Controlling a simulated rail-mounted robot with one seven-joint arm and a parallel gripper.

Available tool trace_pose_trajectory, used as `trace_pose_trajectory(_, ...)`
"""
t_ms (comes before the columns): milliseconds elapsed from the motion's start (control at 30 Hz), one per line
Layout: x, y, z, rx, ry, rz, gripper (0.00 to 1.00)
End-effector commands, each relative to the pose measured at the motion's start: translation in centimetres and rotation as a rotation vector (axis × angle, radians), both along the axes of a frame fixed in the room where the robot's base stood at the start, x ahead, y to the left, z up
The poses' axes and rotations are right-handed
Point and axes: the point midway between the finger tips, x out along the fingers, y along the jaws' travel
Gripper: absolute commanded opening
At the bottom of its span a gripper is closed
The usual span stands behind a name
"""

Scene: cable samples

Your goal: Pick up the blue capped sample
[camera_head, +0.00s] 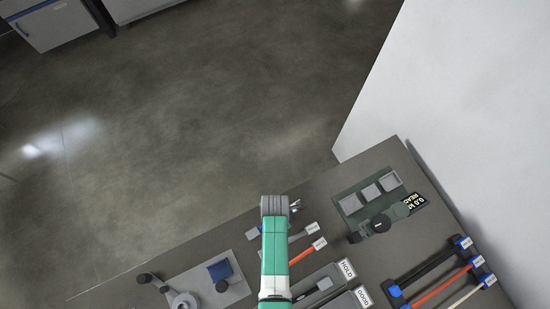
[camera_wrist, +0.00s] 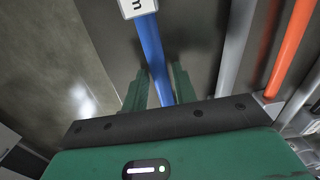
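A blue cable sample (camera_wrist: 153,45) runs lengthwise through the wrist view, with a white label (camera_wrist: 138,8) at its far end. In the wrist view my gripper (camera_wrist: 160,72) has two green fingers, one on each side of the blue sample. The fingers are apart, with little room between them and the sample; firm contact does not show. No cap on the blue sample shows clearly.
A grey sample (camera_wrist: 234,45) and an orange sample (camera_wrist: 288,50) lie to the right, close beside my gripper. On the table (camera_head: 330,190) are a measuring device (camera_head: 380,205), a rack (camera_head: 440,275) with several blue-ended cables, HOLD and GOOD trays, and a fixture (camera_head: 205,285) at left.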

Motion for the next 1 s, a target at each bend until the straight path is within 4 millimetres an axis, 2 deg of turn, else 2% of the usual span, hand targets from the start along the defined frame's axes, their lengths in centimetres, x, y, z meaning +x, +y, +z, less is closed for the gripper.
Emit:
trace_pose_trajectory(33,0.0,0.0,0.0,0.0,0.0,0.0,0.18)
trace_pose_trajectory(100,0.0,0.0,0.0,0.0,0.0,0.0,0.04)
trace_pose_trajectory(133,0.0,0.0,0.0,0.0,0.0,0.0,0.0)
trace_pose_trajectory(467,0.0,0.0,0.3,0.0,-0.001,0.0,0.0)
trace_pose_trajectory(567,0.0,0.0,1.1,0.0,-0.002,0.0,0.0)
trace_pose_trajectory(733,0.0,0.0,3.7,0.0,-0.004,0.0,0.0)
trace_pose_trajectory(1000,-5.7,-1.3,4.1,0.0,0.001,-0.002,0.0)
